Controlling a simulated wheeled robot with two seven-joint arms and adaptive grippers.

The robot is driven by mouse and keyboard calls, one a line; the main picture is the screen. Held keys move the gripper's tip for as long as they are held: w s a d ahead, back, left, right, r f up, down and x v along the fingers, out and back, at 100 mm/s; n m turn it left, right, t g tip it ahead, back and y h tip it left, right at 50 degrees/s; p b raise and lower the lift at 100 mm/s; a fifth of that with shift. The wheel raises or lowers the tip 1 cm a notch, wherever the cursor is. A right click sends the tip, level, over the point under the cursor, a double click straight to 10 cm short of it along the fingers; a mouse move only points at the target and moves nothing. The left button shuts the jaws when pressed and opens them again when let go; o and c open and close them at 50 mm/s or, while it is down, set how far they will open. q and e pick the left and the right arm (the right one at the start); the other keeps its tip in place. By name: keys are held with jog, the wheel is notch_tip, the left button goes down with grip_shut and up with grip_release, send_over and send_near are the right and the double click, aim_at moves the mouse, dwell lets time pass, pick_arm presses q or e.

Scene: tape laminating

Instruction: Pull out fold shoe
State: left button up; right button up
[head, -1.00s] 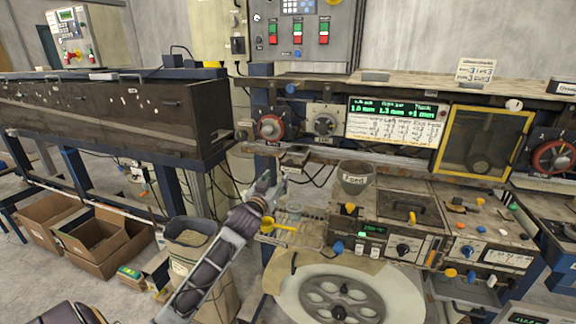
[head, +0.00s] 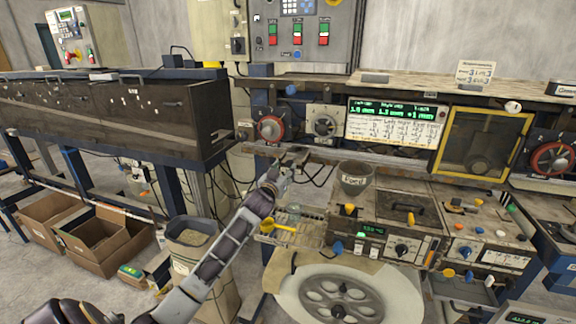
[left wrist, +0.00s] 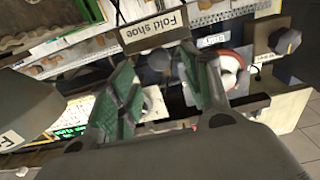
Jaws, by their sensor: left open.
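My left gripper (head: 280,172) reaches to the machine front, below the dials and to the left of the Feed cup. In the left wrist view its two green-padded fingers (left wrist: 158,62) stand apart with nothing held between them. A plate labelled "Fold shoe" (left wrist: 155,28) shows just beyond the fingertips, roughly in line with the gap. I cannot tell whether the fingers touch it. In the head view the gripper largely hides the fold shoe area. My right gripper is not in view.
The Feed cup (head: 355,178) stands close to the right of my gripper. A yellow scoop (head: 278,228) lies on the wire rack below. A red-ringed dial (head: 270,129) is above. A large round reel (head: 342,298) is in front. Cardboard boxes (head: 100,240) stand on the floor left.

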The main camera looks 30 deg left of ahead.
aim_at(289, 164)
pick_arm(q)
jog(key=shift+p+x, duration=0.3)
jog(key=shift+x, duration=2.15)
grip_shut()
